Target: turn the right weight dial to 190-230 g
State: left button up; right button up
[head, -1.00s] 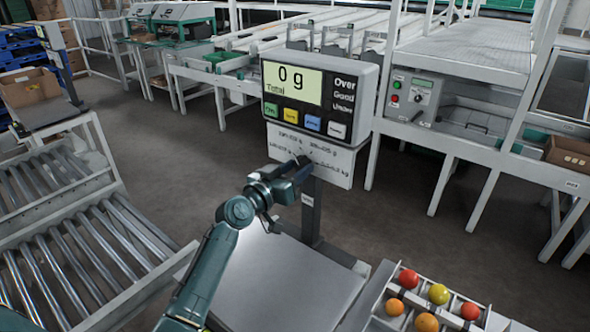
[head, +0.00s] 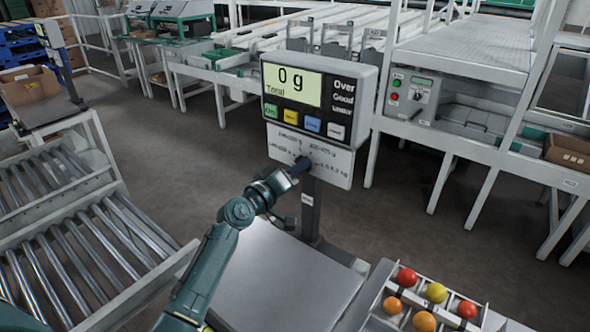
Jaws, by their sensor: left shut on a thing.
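The scale's display head (head: 345,92) reads 0 g. Below it is a white dial plate (head: 338,168) with small printed weight ranges, too blurred to read surely. My left gripper (head: 301,166) reaches the middle of this plate from the lower left. It is shut on the weight dial, which its fingers almost wholly hide, so I cannot tell where the dial points. My right gripper is not in view.
The bare scale platform (head: 275,282) lies below the plate, with its post (head: 311,210) behind. A tray (head: 375,308) of tomatoes stands at the lower right. A roller conveyor (head: 80,250) is at the left. A grey control box (head: 412,95) is on the frame behind.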

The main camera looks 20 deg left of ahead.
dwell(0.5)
pick_arm(q)
jog(key=o, duration=1)
jog(key=shift+s, duration=0.1)
pick_arm(e)
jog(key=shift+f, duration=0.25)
jog(key=shift+b, duration=0.3)
pick_arm(q)
jog(key=v, duration=1.3)
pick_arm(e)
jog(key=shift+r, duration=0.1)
pick_arm(q)
jog(key=s+d+f+m+g+y+p, duration=0.1)
jog(key=s+d+f+m+g+p, duration=0.1)
jog(key=s+f, duration=0.3)
jog(key=s+d+f+m+g+y+p, duration=0.1)
jog(key=s+d+f+m, duration=0.3)
jog(key=s, duration=0.5)
jog(key=s+d+f+m+g+p, duration=0.2)
jog(key=s+d+f+g, duration=0.1)
jog(key=s+f, duration=0.4)
jog(key=shift+s+d+f+m+y+p, duration=0.2)
jog(key=shift+s+f+m+y+p, duration=0.15)
jog(key=shift+s, duration=0.2)
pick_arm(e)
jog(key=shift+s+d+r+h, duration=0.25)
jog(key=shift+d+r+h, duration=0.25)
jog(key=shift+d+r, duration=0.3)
